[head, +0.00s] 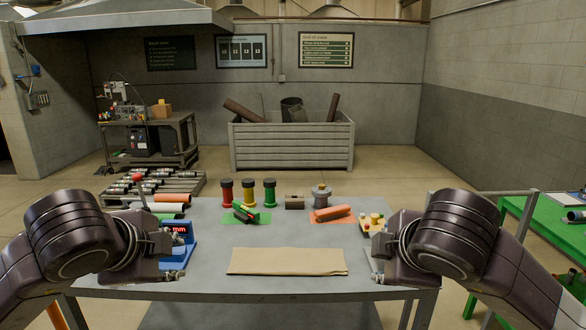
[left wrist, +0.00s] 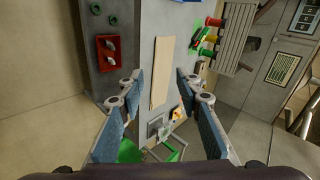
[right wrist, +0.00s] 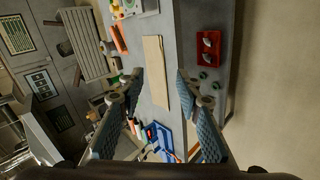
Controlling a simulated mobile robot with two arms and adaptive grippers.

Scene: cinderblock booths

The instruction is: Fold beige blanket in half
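The beige blanket (head: 287,262) lies flat as a long narrow rectangle near the front of the grey table. It also shows in the left wrist view (left wrist: 162,72) and the right wrist view (right wrist: 155,72). I cannot tell how many layers it has. My left gripper (head: 180,257) is left of the blanket, apart from it. In the left wrist view its fingers (left wrist: 159,80) are spread with nothing between them. My right gripper (head: 374,264) is right of the blanket, also apart. In the right wrist view its fingers (right wrist: 160,76) are spread and empty.
The grey table (head: 210,292) is bare around the blanket. Behind it are red, yellow and green spools (head: 248,193), a green mat (head: 262,218) and an orange mat (head: 345,219) with tools. A blue holder (head: 182,250) stands by my left gripper. A red tray (right wrist: 208,48) lies beyond the table's front edge.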

